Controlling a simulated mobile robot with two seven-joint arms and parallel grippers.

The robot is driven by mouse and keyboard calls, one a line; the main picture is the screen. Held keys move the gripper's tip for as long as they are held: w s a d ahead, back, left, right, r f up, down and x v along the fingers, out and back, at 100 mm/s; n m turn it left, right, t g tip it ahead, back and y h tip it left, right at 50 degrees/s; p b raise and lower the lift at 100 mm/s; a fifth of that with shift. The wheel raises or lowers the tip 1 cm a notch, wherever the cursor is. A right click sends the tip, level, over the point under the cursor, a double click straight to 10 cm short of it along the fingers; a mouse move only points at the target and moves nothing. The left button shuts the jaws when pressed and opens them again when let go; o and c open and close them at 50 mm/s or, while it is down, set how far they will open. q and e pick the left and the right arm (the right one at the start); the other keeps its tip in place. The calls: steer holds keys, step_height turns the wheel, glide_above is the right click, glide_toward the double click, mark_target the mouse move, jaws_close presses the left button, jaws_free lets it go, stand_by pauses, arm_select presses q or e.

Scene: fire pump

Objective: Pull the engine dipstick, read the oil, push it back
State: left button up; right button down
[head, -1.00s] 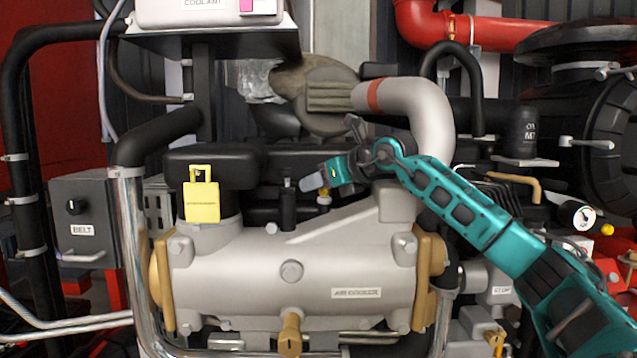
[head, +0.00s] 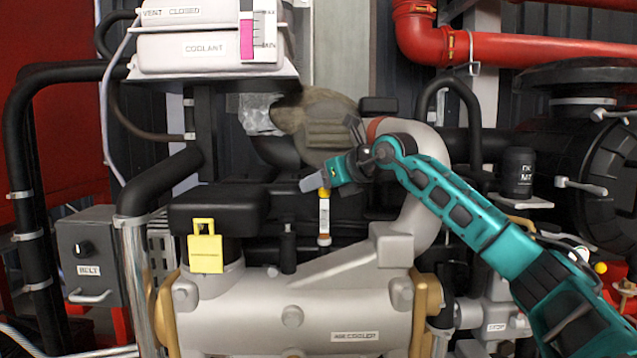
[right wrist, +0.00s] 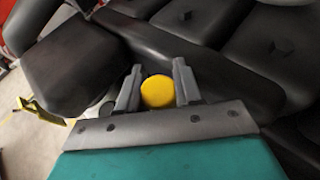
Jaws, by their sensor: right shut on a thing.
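The dipstick (head: 324,215) hangs upright behind the air cooler, with a yellow top, a pale shaft with small dark marks, and an orange-brown part low down. I cannot tell whether its lower end is clear of its tube. My right gripper (head: 316,185) is shut on its yellow top. In the right wrist view the round yellow dipstick top (right wrist: 157,91) sits between the two grey fingers of the right gripper (right wrist: 157,84). The marks are too small to read as an oil level. My left gripper is out of view.
A short black post (head: 288,250) stands left of the dipstick. The coolant tank (head: 200,45) is above left; a grey pipe (head: 428,215) curves at right.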

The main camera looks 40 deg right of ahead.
steer(key=shift+r, duration=0.25)
steer(key=c, duration=1)
jaws_free()
steer(key=shift+c, duration=0.2)
steer(key=shift+o, duration=0.7)
steer(key=shift+f, duration=0.1)
steer(key=shift+s, duration=0.1)
steer(key=b+v, duration=0.3)
steer(key=v, duration=1)
